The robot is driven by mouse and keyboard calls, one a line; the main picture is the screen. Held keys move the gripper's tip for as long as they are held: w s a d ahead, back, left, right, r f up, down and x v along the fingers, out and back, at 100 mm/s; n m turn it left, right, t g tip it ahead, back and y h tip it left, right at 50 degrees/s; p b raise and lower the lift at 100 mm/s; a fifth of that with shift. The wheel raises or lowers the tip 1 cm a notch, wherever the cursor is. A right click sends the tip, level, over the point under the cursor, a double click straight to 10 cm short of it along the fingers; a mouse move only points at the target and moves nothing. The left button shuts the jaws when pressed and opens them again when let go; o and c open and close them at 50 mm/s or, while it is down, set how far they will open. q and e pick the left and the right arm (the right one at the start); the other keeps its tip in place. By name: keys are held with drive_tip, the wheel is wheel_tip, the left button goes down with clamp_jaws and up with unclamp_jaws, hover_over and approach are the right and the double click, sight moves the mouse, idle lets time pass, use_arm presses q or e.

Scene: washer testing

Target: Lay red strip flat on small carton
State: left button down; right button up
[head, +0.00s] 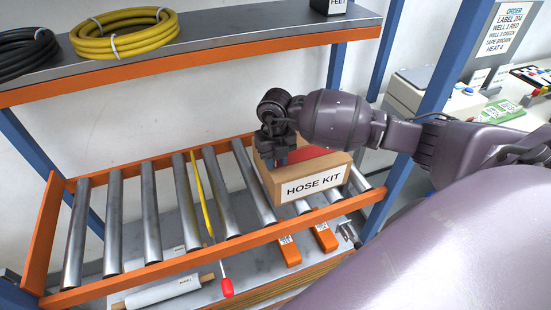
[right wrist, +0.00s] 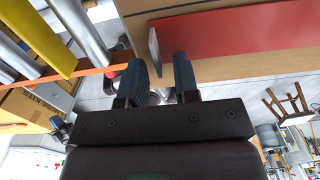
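The small carton (head: 313,188), brown with a "HOSE KIT" label, sits on the roller rack in the head view. The red strip (head: 312,156) shows on its top, partly hidden by my right arm. In the right wrist view the strip (right wrist: 235,36) runs along the brown carton face (right wrist: 285,62), with a small grey piece (right wrist: 154,50) at its near end. My right gripper (right wrist: 162,66) is just off that end. Its two fingers stand apart with a gap between them, and I see nothing clamped there. My left gripper is out of view.
Steel rollers (head: 150,205) in an orange frame fill the rack left of the carton. An upper shelf (head: 190,45) with a yellow hose coil (head: 124,33) overhangs behind. A blue post (head: 405,165) stands right of the carton.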

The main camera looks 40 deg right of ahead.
wheel_tip(320, 180, up, 12)
drive_tip(key=s+a+f+m+t+y, duration=0.2)
drive_tip(key=s+a+m+t+y, duration=0.15)
drive_tip(key=a+y, duration=0.55)
drive_tip(key=s+a+f+m+t+y, duration=0.2)
drive_tip(key=s+a+y, duration=0.2)
drive_tip(key=a+y, duration=0.55)
drive_tip(key=d+f+m+t+h, duration=0.75)
drive_tip(key=m+t+h, duration=0.45)
drive_tip(key=m, duration=0.5)
drive_tip(key=s+d+f+m+g+h, duration=0.3)
drive_tip(key=s+f+m, duration=0.2)
drive_tip(key=s+f, duration=0.1)
drive_tip(key=s+d+f+m+g+h, duration=0.3)
drive_tip(key=s+f+m, duration=0.2)
drive_tip(key=f, duration=0.3)
drive_tip(key=shift+s+d+f+h, duration=0.2)
drive_tip(key=shift+s+h, duration=0.15)
drive_tip(key=shift+s, duration=0.4)
